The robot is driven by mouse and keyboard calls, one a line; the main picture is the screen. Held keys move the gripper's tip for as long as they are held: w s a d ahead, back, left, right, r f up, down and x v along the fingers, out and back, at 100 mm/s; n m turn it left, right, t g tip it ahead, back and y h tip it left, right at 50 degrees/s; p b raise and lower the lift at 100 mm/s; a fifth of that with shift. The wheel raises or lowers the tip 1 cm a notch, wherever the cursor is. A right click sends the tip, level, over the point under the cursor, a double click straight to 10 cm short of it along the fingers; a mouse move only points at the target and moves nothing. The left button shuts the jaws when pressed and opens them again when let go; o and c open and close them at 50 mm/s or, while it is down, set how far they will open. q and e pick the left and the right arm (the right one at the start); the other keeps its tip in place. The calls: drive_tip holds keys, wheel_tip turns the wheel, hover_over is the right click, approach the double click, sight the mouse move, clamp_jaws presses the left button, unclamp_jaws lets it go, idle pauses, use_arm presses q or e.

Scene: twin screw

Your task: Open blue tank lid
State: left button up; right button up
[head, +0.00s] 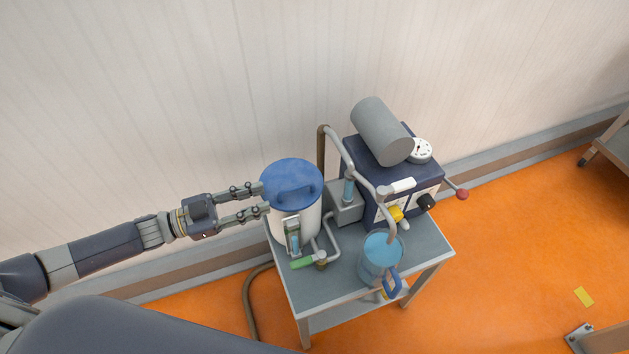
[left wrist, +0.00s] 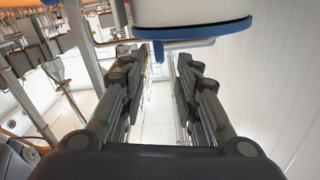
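A white tank (head: 284,222) with a blue lid (head: 290,180) stands at the left end of a small grey table. The lid sits on the tank and has a raised blue handle (head: 304,190) on top. My left gripper (head: 266,197) is open, with its fingertips at the tank's left side near the lid's rim. The lid's blue rim (left wrist: 192,30) and the white tank wall (left wrist: 180,8) show just beyond the fingertips. The right gripper is not seen.
The table (head: 345,282) also holds a dark blue machine with a grey cylinder (head: 382,130), pipes and a jug of blue liquid (head: 380,262). A red-knobbed lever (head: 461,194) sticks out right. The wall is close behind.

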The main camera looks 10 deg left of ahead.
sight(279, 193)
use_arm(q)
drive_tip(key=b+x, duration=0.1)
drive_tip(key=x, duration=0.8)
drive_tip(key=shift+w+d, duration=0.3)
drive_tip(key=shift+d, duration=0.1)
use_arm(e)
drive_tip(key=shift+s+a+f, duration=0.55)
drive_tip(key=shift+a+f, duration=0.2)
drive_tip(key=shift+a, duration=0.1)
use_arm(q)
clamp_jaws()
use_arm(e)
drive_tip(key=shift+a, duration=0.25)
